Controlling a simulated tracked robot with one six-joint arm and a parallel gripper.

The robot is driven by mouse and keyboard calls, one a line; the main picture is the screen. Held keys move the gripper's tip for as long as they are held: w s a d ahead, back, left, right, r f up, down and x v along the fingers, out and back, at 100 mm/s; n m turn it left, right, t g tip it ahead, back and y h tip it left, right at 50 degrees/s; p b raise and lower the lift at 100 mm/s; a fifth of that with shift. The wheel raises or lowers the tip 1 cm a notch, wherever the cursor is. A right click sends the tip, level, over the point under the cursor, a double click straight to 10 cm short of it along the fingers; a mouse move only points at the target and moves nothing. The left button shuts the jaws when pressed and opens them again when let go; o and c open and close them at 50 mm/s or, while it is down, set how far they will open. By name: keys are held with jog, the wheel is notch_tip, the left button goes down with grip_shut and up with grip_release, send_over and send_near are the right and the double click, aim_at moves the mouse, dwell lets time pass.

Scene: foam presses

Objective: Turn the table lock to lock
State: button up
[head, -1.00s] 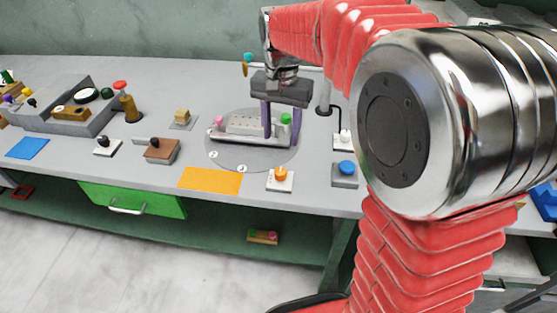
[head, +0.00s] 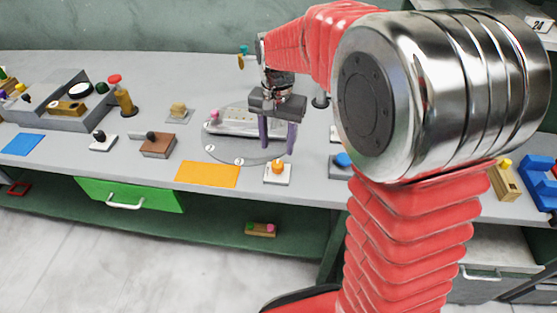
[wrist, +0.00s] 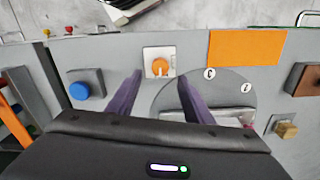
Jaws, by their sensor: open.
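An orange knob (head: 277,166) sits on a white square plate (head: 284,180) at the front of the round grey turntable (head: 222,155); I take it to be the table lock. In the wrist view the knob (wrist: 160,67) has a small notch or pointer on its lower side, and the white plate (wrist: 151,54) shows around it. My gripper (head: 277,145) points down with its two purple fingers apart, above and just behind the knob. In the wrist view the gripper (wrist: 160,76) has the knob between its fingertips in the picture, with nothing held.
A grey fixture with a pink knob (head: 214,114) stands on the turntable behind my fingers. A blue button (head: 342,160) on a grey block is to the right. An orange mat (head: 207,175) lies flat to the left.

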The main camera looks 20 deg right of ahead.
aim_at(278, 163)
notch_tip(278, 163, down, 8)
jog(key=shift+r, duration=0.2)
jog(key=shift+c, duration=0.3)
jog(key=c, duration=0.9)
jog(key=shift+d, duration=0.2)
jog(key=shift+c, duration=0.5)
jog(key=shift+a, duration=0.1)
